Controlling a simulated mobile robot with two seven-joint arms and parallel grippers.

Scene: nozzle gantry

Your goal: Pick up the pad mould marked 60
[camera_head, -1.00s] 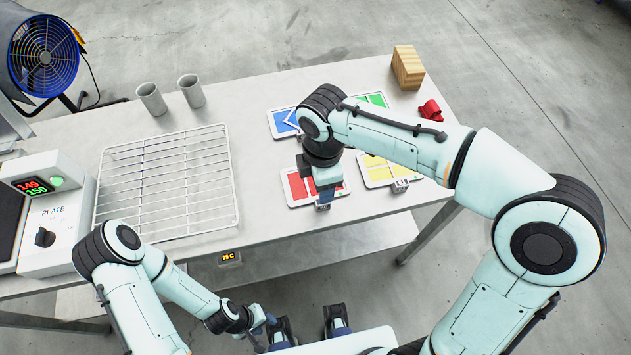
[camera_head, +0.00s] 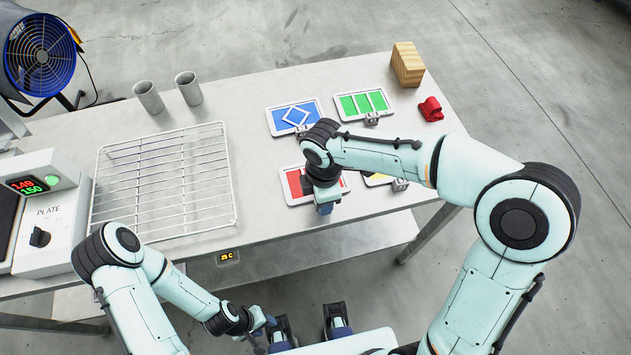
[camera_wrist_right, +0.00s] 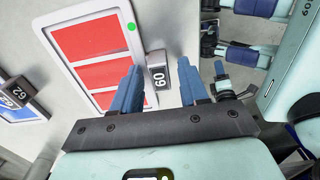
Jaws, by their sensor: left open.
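The pad mould marked 60 is a white-framed tray with red panels (camera_head: 291,187), near the table's front edge and partly hidden under my right arm. My right gripper (camera_wrist_right: 161,66) is open, with one blue finger on each side of the tab and a gap visible on both sides. In the head view its fingers are mostly hidden by the wrist. My left gripper (camera_head: 264,328) is open and empty, low in front of the table.
A wire rack (camera_head: 160,180), two cups (camera_head: 148,98), a wooden block (camera_head: 407,64) and a red item (camera_head: 431,109) stand on the table.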

